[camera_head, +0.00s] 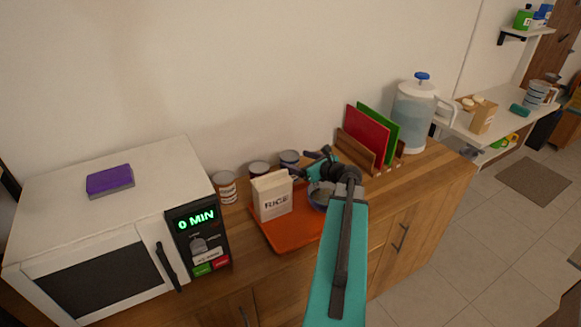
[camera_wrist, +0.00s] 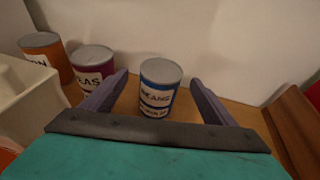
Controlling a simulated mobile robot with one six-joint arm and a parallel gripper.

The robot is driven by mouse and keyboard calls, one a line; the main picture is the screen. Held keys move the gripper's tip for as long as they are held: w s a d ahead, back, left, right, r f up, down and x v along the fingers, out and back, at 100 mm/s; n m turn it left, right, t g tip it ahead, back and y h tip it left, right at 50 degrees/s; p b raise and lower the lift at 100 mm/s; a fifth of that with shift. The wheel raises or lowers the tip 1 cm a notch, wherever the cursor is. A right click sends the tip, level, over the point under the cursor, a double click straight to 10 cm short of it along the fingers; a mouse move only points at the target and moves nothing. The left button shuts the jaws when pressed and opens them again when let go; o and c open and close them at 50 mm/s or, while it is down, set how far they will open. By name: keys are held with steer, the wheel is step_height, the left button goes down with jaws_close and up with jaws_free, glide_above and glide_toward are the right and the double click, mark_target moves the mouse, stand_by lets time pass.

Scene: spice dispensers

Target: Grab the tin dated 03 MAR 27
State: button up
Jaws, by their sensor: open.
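Three tins stand in a row by the wall. In the wrist view, a tin with a blue-edged label reading BEANS (camera_wrist: 160,88) stands upright between my gripper's (camera_wrist: 158,80) two open fingers, a little beyond them. Its small lower print is too blurred to read as a date. To its left are a maroon tin reading PEAS (camera_wrist: 91,75) and an orange tin (camera_wrist: 47,57) whose label is partly hidden; I see no readable date on them. In the head view, the tins show as left (camera_head: 225,187), middle (camera_head: 259,168) and right (camera_head: 290,158), with my gripper (camera_head: 313,158) beside the right one.
A RICE box (camera_head: 273,197) stands on an orange tray (camera_head: 268,234) in front of the tins, beside a bowl (camera_head: 320,194) partly hidden by my arm. A wooden rack with red (camera_head: 366,136) and green boards stands right. A microwave (camera_head: 105,235) is left.

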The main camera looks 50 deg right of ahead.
mark_target(290, 155)
steer(key=shift+w, duration=0.1)
steer(key=shift+p+x, duration=0.9)
steer(key=shift+x, duration=0.95)
steer(key=shift+w+d+f, duration=0.1)
steer(key=shift+w+f, duration=0.15)
steer(key=shift+w, duration=0.35)
steer(key=c, duration=1.5)
steer(key=shift+r, duration=0.15)
steer(key=shift+r+b, duration=0.75)
steer(key=shift+r, duration=4.15)
